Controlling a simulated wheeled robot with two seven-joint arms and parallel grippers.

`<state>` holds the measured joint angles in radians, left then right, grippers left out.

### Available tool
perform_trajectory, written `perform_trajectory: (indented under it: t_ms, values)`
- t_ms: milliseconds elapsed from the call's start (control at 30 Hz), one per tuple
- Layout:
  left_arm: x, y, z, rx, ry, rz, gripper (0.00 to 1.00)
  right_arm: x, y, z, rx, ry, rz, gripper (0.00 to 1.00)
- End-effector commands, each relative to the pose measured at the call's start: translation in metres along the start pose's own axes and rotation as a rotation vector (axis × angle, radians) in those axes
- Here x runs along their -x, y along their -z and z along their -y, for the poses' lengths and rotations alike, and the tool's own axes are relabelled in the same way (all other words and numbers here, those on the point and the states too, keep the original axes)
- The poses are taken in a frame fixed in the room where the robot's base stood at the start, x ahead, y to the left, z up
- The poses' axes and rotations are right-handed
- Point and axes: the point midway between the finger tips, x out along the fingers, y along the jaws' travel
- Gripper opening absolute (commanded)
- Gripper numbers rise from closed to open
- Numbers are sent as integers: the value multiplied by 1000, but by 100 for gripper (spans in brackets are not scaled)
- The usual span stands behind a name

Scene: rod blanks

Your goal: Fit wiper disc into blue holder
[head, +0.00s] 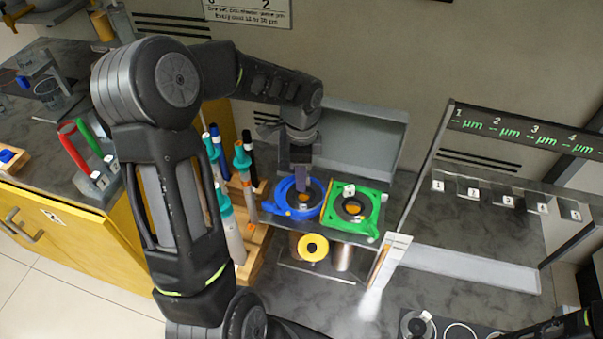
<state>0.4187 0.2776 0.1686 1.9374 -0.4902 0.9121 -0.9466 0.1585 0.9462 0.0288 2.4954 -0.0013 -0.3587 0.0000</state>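The blue holder (311,211) is a ring-shaped piece on a raised grey shelf, with a dark inside and a small orange spot. My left gripper (301,188) points down at the blue holder's back part, its tip over or inside the ring. Its fingers look narrow and close together; I cannot tell whether they grip anything. No wiper disc can be made out for sure. A yellow disc (304,247) with a dark centre shows upright below the shelf's front edge; I cannot tell if it is the wiper disc. My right gripper is not in view.
A green square holder (372,222) sits right beside the blue one. Upright teal, blue and black tools stand in a wooden rack (252,262) to the left. A grey panel (365,140) rises behind.

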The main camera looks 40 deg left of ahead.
Motion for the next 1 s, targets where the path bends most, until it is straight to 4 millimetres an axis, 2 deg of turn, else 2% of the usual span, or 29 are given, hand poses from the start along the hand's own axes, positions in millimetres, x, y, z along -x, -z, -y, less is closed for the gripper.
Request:
perform_trajectory:
  t_ms: [167,500,600,733,1000]
  values:
    - [26,1,1,0,7,-1,38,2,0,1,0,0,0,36]
    - [94,1,1,-1,7,-2,38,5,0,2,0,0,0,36]
    - [107,1,1,-1,6,-2,38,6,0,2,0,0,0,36]
    - [115,1,1,-1,4,-2,38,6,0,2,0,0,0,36]
    - [116,0,0,-1,4,-1,38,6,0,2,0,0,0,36]
